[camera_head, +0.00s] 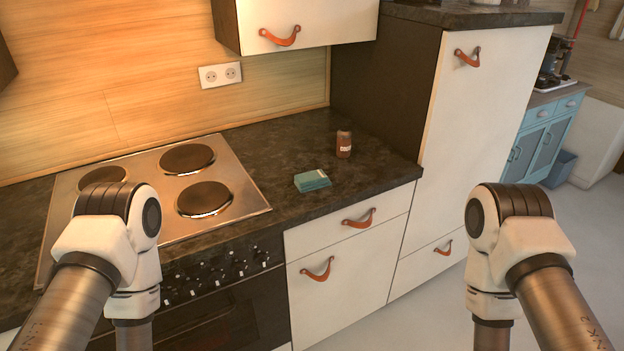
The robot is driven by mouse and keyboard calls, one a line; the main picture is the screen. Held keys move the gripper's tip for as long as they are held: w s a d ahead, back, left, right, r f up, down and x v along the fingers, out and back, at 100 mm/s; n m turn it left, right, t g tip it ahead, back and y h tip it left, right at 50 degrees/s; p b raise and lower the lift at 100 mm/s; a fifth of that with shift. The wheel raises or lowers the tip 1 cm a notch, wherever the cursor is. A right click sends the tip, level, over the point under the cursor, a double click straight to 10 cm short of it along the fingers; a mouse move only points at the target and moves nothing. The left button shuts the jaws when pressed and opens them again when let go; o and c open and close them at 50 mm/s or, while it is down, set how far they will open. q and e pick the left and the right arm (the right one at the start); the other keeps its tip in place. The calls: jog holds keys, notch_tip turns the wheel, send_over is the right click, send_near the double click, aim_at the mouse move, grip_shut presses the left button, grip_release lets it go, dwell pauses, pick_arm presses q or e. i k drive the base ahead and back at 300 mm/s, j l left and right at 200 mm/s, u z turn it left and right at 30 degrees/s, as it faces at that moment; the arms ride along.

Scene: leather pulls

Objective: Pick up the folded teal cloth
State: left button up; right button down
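The folded teal cloth (312,181) lies flat on the dark countertop (285,152), right of the stove and near the counter's front edge. It looks like a small stacked rectangle. Nothing touches it from above. My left arm is in view at the lower left, in front of the stove, and my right arm is at the lower right, in front of the tall cabinet and floor. Both arms run out of the bottom of the picture, so neither gripper shows. Both arms are well apart from the cloth.
A small brown labelled jar (344,144) stands behind and right of the cloth. The steel stove top (233,177) with several round burners is to the left. A tall white cabinet (482,120) bounds the counter's right. An upper cabinet (330,22) hangs above. Counter around the cloth is clear.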

aim_at(311, 181)
jog(key=i+l, duration=0.3)
jog(key=l, duration=0.15)
jog(key=i+l, duration=0.3)
jog(key=l, duration=0.15)
